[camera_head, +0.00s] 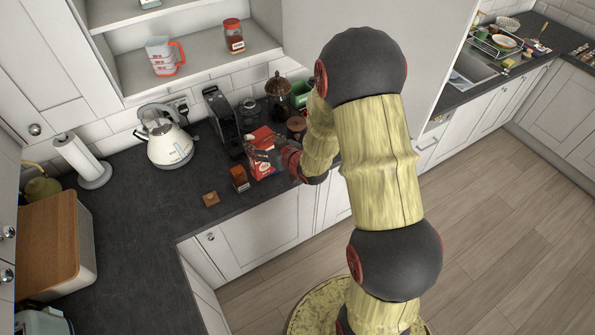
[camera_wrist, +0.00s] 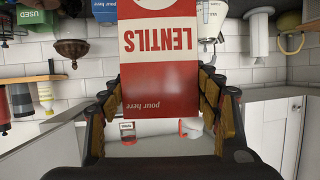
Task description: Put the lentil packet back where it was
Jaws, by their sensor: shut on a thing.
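The lentil packet (camera_head: 262,140) is a red and white carton near the worktop's front edge in the head view. In the wrist view the lentil packet (camera_wrist: 160,62) fills the middle, its lettering upside down like the rest of that picture, so it stands about upright. My gripper (camera_head: 279,156) reaches it from the right. In the wrist view my gripper (camera_wrist: 160,92) has its fingers on both sides of the packet, shut on it. I cannot tell whether the packet's base touches the worktop.
A small dark red box (camera_head: 239,178) stands just left of the packet, with a wooden block (camera_head: 211,199) further left. A black machine (camera_head: 222,120), jars (camera_head: 278,90) and a kettle (camera_head: 168,143) stand behind. The shelf (camera_head: 200,70) holds a measuring jug (camera_head: 163,56) and a red-lidded jar (camera_head: 233,38).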

